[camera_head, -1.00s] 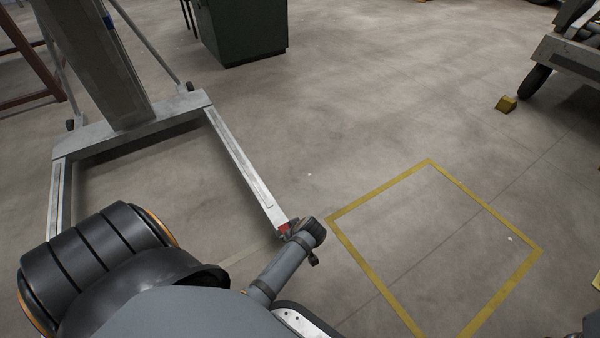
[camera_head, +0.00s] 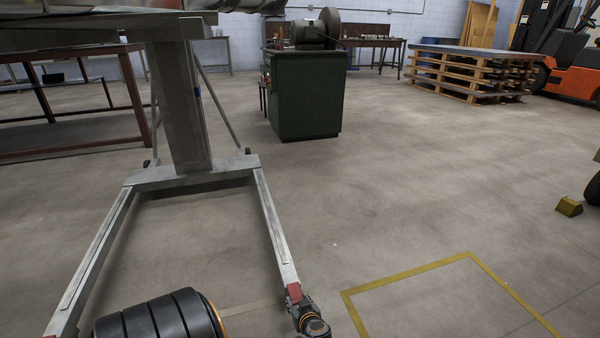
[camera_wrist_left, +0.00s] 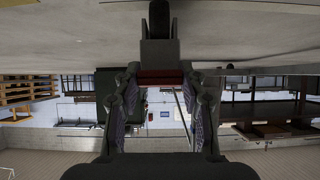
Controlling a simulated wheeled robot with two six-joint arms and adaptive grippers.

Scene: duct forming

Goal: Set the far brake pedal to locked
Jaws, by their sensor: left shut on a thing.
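A grey metal lift stand (camera_head: 180,110) rises from a U-shaped base with two long legs. The red brake pedal (camera_head: 294,292) is at the near end of the right leg (camera_head: 275,230). My left gripper (camera_head: 301,303) is at that leg end, touching the pedal and partly covering it. In the left wrist view, which is upside down, the red pedal (camera_wrist_left: 160,77) lies across between the fingertips of my left gripper (camera_wrist_left: 161,88), which is shut on it. The pedal's exact angle is hard to tell. My right gripper is not in view.
A yellow floor outline (camera_head: 408,271) lies to the right, with a yellow wedge (camera_head: 569,207) beyond it. A green cabinet (camera_head: 307,100) stands behind the lift. Pallets (camera_head: 470,75) and an orange forklift (camera_head: 573,72) are at the back right. The middle floor is clear.

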